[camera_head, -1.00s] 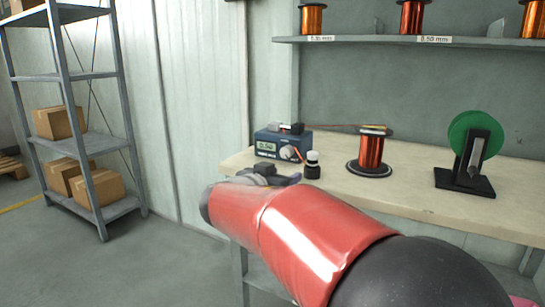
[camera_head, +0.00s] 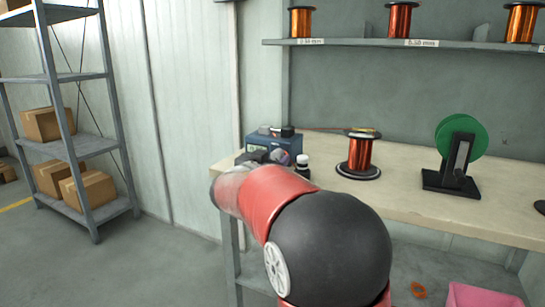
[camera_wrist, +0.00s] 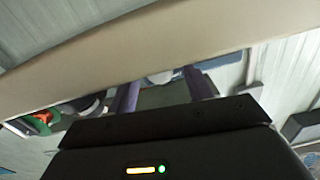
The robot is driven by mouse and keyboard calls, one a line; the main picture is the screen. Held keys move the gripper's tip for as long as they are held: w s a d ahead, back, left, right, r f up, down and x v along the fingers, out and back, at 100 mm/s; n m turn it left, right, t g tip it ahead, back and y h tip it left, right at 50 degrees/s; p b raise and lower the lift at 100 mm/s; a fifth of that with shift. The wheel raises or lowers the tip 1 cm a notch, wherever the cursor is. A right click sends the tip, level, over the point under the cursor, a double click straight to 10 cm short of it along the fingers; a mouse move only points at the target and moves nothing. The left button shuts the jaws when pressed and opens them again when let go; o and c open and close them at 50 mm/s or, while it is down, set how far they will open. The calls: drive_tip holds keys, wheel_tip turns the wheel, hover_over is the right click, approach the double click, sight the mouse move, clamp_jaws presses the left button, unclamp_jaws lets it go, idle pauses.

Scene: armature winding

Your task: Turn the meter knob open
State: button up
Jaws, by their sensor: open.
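The blue meter (camera_head: 285,140) stands at the left end of the workbench (camera_head: 410,195), with dark parts on its top. My gripper (camera_head: 268,157) is right in front of the meter's face and hides its display and most of its front. Part of the pale round knob is just visible beside the fingers; its turn angle cannot be told. In the wrist view, my gripper (camera_wrist: 162,92) has its two fingers apart. A pale round part, likely the knob (camera_wrist: 160,77), shows between them, with blue of the meter to the right. Contact cannot be told.
A copper wire spool (camera_head: 360,154) and a green reel on a black stand (camera_head: 460,140) are further right. A shelf with spools (camera_head: 400,43) hangs above.

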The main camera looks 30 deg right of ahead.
drive_tip(key=shift+c, duration=0.3)
drive_tip(key=c, duration=0.9)
